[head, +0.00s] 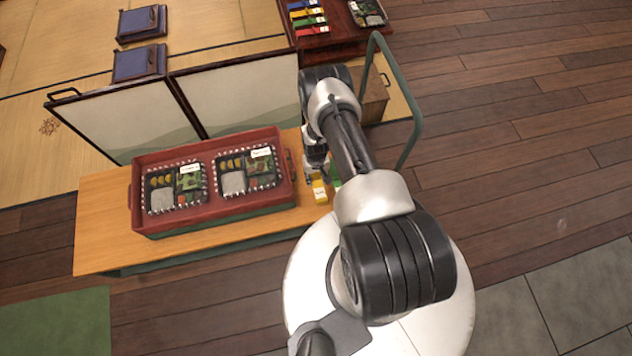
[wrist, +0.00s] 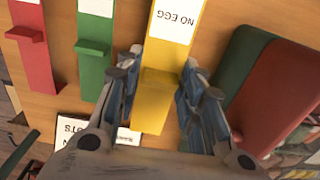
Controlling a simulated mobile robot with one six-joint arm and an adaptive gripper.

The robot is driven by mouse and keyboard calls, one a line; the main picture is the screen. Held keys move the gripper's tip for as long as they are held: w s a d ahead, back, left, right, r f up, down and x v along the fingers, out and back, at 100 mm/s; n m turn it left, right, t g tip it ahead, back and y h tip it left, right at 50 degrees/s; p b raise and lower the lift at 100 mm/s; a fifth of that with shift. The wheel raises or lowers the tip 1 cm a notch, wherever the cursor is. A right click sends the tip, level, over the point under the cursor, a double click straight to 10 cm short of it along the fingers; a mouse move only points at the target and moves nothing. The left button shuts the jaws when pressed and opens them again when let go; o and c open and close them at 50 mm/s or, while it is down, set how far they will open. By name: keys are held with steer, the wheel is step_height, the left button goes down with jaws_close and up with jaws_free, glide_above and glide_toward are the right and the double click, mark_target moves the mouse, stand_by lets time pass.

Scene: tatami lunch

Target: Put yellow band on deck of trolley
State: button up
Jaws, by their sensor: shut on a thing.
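The yellow band (wrist: 155,105) carries a white "NO EGG" label and lies between the fingers of my gripper (wrist: 162,62), which is shut on it. In the head view the yellow band (head: 320,194) is at the right end of the trolley's light wooden deck (head: 105,225), beside the red tray. My gripper (head: 316,174) is low over that end, partly hidden by my arm. I cannot tell whether the band touches the deck or hangs just above it. A green band (wrist: 94,65) and a red band (wrist: 35,60) are to its left in the wrist view.
A red tray (head: 205,218) with two lunch boxes fills much of the deck. The trolley's green handle (head: 416,110) rises at the right. Low screens (head: 130,122) stand behind. A dark table (head: 345,35) at the back holds several coloured bands and another box.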

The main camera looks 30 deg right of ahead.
mark_target(316, 178)
steer(key=shift+f+b, duration=0.7)
steer(key=shift+f, duration=1.25)
steer(key=o, duration=1)
steer(key=shift+f, duration=0.1)
steer(key=shift+c, duration=0.2)
